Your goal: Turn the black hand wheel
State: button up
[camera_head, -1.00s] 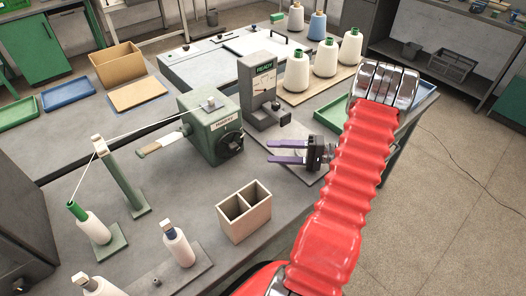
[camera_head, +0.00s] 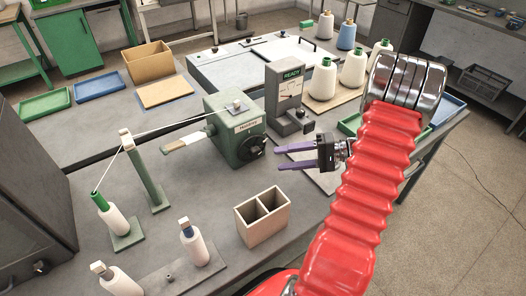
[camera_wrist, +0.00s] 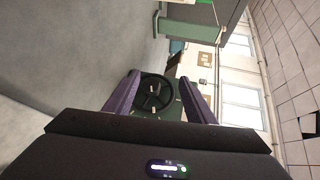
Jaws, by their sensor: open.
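The black hand wheel (camera_head: 256,148) is on the right side of the green winder housing (camera_head: 228,143). In the wrist view the wheel (camera_wrist: 153,95) faces me between my two purple fingers, with its rim, hub and a light-coloured spot on it visible. My gripper (camera_head: 277,158) is open and empty. It points left at the wheel. In the head view its fingertips are just right of the wheel and look apart from it. The exact gap cannot be told.
A grey stand with a READY display (camera_head: 290,90) is just behind my gripper. A two-part beige box (camera_head: 263,228) stands in front. Several yarn cones (camera_head: 322,80) are at the back right. A thread post (camera_head: 146,172) and bobbins are at the left front.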

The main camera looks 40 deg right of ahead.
jog(key=s+a+r+n+g+h, duration=0.15)
jog(key=a+r+g, duration=0.25)
jog(key=a, duration=0.5)
jog(key=s+a+r+n+g+h, duration=0.1)
jog(key=a+r+n+g+h, duration=0.25)
jog(key=a, duration=0.55)
jog(key=s+a+r+n+t+h, duration=0.2)
jog(key=s+a+r+t+h, duration=0.1)
jog(key=s+a+r+h, duration=0.4)
jog(key=shift+a+r+n, duration=0.3)
jog(key=shift+a+r, duration=0.75)
jog(key=shift+a, duration=0.2)
jog(key=shift+t, duration=0.25)
jog(key=shift+c, duration=0.5)
